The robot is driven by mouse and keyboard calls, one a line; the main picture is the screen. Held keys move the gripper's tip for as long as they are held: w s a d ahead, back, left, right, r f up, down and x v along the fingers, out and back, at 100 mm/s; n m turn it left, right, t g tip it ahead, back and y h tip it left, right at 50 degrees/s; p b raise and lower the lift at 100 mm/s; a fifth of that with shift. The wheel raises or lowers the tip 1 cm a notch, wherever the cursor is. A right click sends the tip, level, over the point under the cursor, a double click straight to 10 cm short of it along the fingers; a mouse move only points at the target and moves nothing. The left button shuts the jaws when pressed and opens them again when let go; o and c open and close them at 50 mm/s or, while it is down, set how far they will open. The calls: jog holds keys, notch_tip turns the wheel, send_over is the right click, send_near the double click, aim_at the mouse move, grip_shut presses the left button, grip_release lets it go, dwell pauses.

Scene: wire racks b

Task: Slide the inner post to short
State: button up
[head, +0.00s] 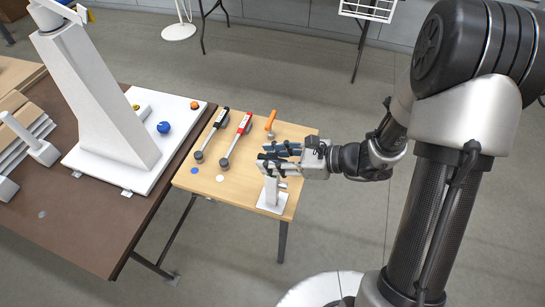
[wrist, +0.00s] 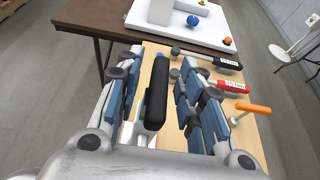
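A white post (head: 271,189) stands upright on a flat white base (head: 272,203) near the front right corner of the small wooden table. My gripper (head: 268,161) is at the top of this post, reaching in from the right, with its fingers apart. In the wrist view my gripper (wrist: 157,85) is open, with blue-padded fingers on both sides of a long black rounded piece (wrist: 156,92). Gaps show on both sides of it. White parts of the stand (wrist: 143,140) show below it. The inner post cannot be told apart clearly; my gripper hides the top.
On the small table (head: 186,181) lie a black-handled tool (head: 212,133), a red-handled tool (head: 237,140) and an orange-handled tool (head: 271,122). A brown table (head: 95,220) at left bears a white board with a tall white column (head: 95,95) and a blue knob (head: 163,127).

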jog(key=v, duration=1.2)
jog(key=s+a+r+n+g+h, duration=0.3)
jog(key=s+a+r+n+g, duration=0.1)
jog(key=s+n, duration=0.35)
jog(key=s+d+r+n+t+h, duration=0.4)
jog(key=s+d+r+n+h, duration=0.2)
jog(key=n, duration=0.8)
jog(key=s+r+h, duration=0.1)
jog(key=s+h, duration=0.1)
jog(key=h, duration=0.1)
jog(key=shift+s+h, duration=0.15)
jog(key=shift+h, duration=0.15)
